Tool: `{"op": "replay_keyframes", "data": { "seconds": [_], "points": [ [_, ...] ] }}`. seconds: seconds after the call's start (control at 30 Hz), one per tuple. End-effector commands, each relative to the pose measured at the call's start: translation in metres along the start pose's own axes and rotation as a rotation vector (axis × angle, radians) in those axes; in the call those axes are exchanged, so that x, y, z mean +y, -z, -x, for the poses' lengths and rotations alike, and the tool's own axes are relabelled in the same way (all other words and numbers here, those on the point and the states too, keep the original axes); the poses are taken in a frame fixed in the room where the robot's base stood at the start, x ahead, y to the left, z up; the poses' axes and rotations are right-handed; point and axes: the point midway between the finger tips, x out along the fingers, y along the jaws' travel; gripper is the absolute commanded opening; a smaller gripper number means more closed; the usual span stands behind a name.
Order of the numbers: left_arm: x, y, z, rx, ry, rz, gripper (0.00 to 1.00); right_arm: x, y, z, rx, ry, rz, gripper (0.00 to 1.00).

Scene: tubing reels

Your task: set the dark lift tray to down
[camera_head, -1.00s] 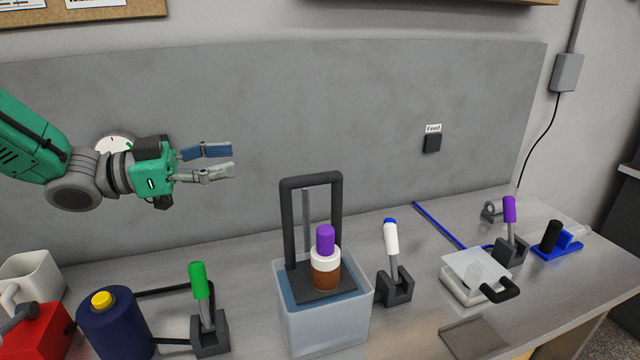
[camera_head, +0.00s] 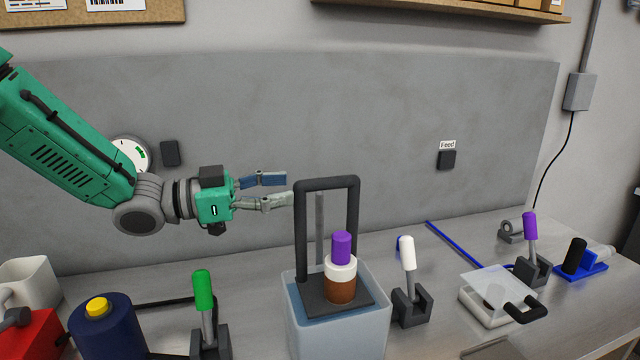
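The dark lift tray (camera_head: 317,304) is a flat dark plate with a tall black loop handle (camera_head: 328,184). It sits near the top of a translucent bin (camera_head: 340,338) holding bluish contents. A brown bottle (camera_head: 341,288) with a white collar and purple cap (camera_head: 342,247) stands upright on the tray. My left gripper (camera_head: 279,190) is open and empty, its fingers pointing right, close to the left upright of the loop handle in the picture. I cannot tell whether it touches the handle. My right gripper is not in view.
A green-handled lever (camera_head: 203,290) and a blue spool (camera_head: 108,328) stand left of the bin. A white-handled lever (camera_head: 408,254) stands close on its right. Farther right are a lidded box (camera_head: 492,292) and a purple-handled lever (camera_head: 530,227). A grey panel (camera_head: 390,130) backs the bench.

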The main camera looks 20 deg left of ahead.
Motion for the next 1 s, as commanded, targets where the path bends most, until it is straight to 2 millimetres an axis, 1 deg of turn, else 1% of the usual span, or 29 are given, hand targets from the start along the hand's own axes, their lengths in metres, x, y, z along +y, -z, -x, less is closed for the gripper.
{"op": "replay_keyframes", "data": {
  "seconds": [0.03,0.2,0.33,0.47,0.77,0.8,0.87,0.9,1.0],
  "points": [
    [0.002,0.001,-0.013,-0.001,-0.004,0.0,0.39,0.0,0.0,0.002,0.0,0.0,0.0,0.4],
    [0.005,0.003,-0.049,-0.004,-0.005,-0.003,0.39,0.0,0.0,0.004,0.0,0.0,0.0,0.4],
    [0.006,0.003,-0.066,-0.006,-0.004,-0.005,0.39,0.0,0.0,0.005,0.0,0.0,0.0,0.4],
    [0.005,0.002,-0.071,-0.004,-0.003,-0.003,0.39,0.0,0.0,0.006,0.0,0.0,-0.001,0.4],
    [0.0,0.001,-0.066,0.003,0.0,0.001,0.39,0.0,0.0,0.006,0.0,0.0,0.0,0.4],
    [0.0,0.001,-0.066,0.003,0.0,0.0,0.25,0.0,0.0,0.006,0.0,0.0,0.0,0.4],
    [0.001,0.001,-0.067,0.002,0.0,0.0,0.04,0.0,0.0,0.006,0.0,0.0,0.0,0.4],
    [0.001,0.001,-0.068,0.001,0.001,0.0,0.0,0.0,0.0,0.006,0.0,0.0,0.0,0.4],
    [0.001,0.001,-0.069,-0.001,0.003,-0.001,0.0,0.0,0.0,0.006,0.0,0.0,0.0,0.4]
  ]
}}
